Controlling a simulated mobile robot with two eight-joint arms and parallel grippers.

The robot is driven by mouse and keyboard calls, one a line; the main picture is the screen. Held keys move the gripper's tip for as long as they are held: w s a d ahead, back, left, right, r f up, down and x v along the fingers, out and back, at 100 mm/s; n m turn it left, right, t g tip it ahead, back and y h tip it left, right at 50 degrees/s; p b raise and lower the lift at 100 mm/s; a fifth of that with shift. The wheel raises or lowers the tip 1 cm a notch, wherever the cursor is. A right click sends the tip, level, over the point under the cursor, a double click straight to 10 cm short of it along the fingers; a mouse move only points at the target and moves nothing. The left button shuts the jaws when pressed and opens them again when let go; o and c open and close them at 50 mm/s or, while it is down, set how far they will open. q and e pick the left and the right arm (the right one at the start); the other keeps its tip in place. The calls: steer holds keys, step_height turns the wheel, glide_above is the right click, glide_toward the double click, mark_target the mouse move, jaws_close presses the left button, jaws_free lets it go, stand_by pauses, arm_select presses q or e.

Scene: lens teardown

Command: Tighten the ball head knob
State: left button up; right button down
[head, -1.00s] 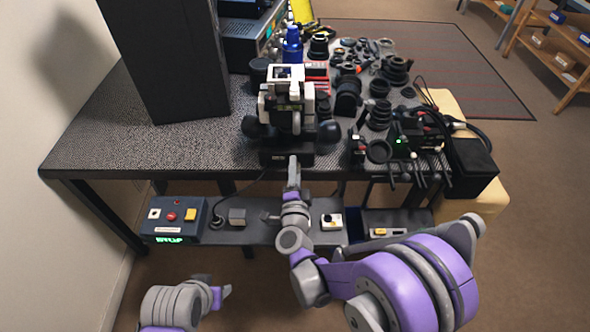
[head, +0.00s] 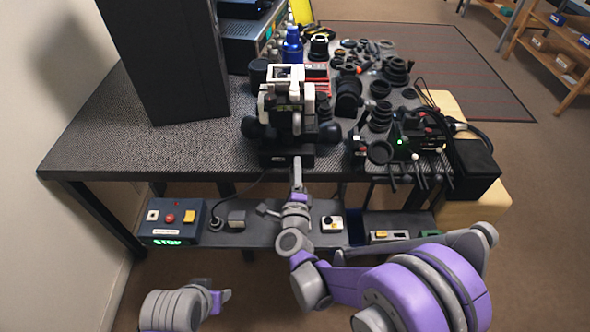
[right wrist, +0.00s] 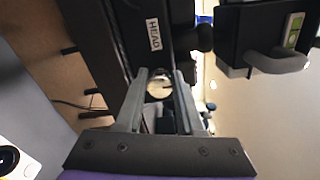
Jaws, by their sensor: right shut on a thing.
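The ball head is a black and white device (head: 287,100) with dark round side parts, standing on a black base block (head: 273,155) at the table's front edge. In the head view the right gripper (head: 297,163) reaches the block's front, and the knob is hidden. My left gripper (head: 226,296) is low at the left, away from the table; its jaws are unclear.
A tall black box (head: 165,60) stands on the table at the left. Lens parts (head: 380,88) crowd the right side, with a blue bottle (head: 292,45) behind. A control box (head: 172,220) with a lit green display sits on the lower shelf (head: 270,233).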

stand_by(0.3)
steer(key=c, duration=0.5)
jaws_free()
steer(key=s, duration=1.1)
